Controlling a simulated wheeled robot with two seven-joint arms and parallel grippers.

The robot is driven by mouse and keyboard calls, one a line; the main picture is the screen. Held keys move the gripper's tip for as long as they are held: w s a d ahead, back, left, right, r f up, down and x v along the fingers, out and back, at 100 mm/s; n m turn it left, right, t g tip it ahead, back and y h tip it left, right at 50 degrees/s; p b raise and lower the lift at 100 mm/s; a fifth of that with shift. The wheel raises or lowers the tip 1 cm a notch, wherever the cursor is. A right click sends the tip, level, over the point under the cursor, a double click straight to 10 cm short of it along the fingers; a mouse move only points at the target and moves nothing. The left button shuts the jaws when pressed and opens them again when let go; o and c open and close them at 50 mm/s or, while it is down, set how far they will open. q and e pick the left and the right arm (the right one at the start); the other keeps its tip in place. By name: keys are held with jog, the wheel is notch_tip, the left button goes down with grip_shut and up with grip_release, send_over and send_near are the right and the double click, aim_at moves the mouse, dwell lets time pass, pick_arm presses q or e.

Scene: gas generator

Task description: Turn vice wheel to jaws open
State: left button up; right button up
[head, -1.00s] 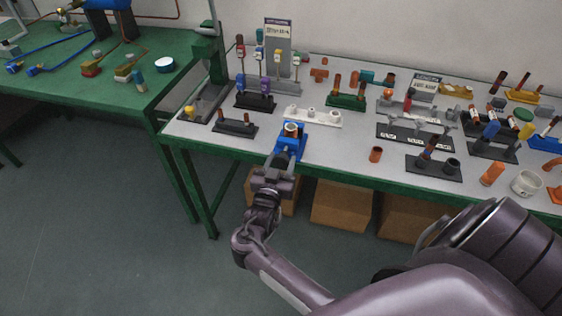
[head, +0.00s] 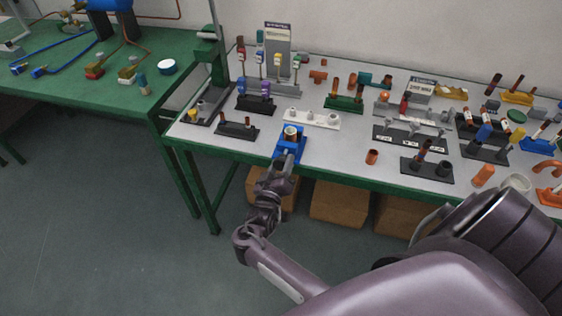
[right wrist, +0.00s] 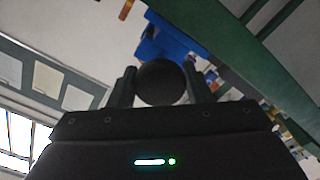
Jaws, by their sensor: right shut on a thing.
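The blue vice (head: 291,146) sits at the front edge of the grey-topped bench and holds a pale round piece (head: 291,133). My right gripper (head: 285,163) reaches up to the vice's front from below the edge. In the right wrist view, the dark round vice wheel (right wrist: 162,84) sits between the two fingers, which are shut on it. The blue vice body (right wrist: 165,40) shows just beyond. How far the vice jaws are apart is too small to tell. My left gripper is out of view.
Racks and small fittings fill the bench; a black stand (head: 237,129) is left of the vice, a white rack (head: 311,118) behind it, a copper-coloured cup (head: 372,157) to the right. Cardboard boxes (head: 338,204) stand under the bench. The floor in front is open.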

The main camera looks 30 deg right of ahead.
jog(key=shift+d+r+n, duration=0.1)
jog(key=shift+r+n, duration=0.05)
jog(key=shift+n, duration=0.45)
jog(key=o, duration=1)
jog(key=shift+f, duration=0.2)
